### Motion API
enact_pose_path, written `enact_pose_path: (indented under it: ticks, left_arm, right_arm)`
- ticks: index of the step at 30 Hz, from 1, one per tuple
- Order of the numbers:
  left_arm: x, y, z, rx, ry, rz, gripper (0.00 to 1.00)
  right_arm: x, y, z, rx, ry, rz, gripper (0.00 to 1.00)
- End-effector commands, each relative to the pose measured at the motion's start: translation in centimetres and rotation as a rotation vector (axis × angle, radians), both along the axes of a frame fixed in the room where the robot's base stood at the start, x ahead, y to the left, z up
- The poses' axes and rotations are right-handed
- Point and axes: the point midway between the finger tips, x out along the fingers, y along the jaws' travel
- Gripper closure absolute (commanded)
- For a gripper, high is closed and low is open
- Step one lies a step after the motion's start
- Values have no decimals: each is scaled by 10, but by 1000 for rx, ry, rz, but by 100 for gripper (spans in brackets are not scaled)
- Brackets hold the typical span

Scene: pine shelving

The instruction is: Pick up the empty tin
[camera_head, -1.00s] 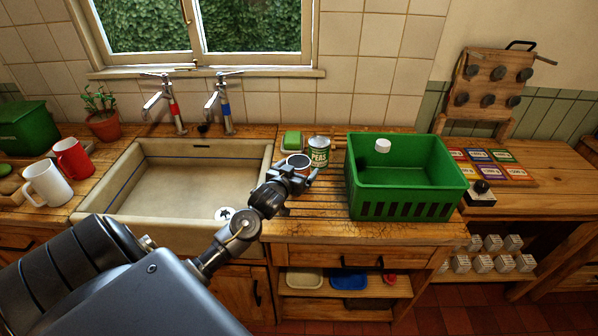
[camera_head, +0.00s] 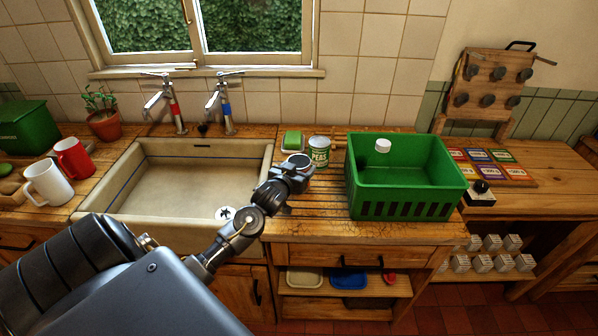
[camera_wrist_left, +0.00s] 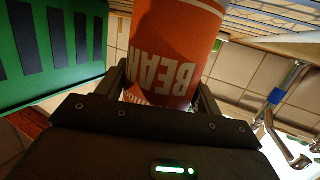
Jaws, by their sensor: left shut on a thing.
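The tin (camera_wrist_left: 178,50) has an orange-red label with "BEAN" lettering and a white band. It stands between the fingers of my left gripper (camera_wrist_left: 165,92) in the left wrist view. In the head view my left gripper (camera_head: 292,172) is shut on it, over the ribbed drainer right of the sink. My right gripper is out of view.
A green basket (camera_head: 407,194) with a white-capped item (camera_head: 383,145) at its back stands to the right. The sink (camera_head: 190,188) lies to the left, with two taps behind. A green-topped block (camera_head: 292,140) sits behind the tins. Mugs stand at far left.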

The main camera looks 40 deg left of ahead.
Motion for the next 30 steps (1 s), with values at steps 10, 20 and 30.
enact_pose_path:
  ticks: [10,20,30]
  left_arm:
    - [-6,2,39,5,-6,-1,56]
    - [-79,17,104,10,3,-1,56]
    - [-130,28,127,2,2,1,56]
  right_arm:
    - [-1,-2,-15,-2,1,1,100]
    - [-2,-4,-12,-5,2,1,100]
    - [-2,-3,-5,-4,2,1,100]
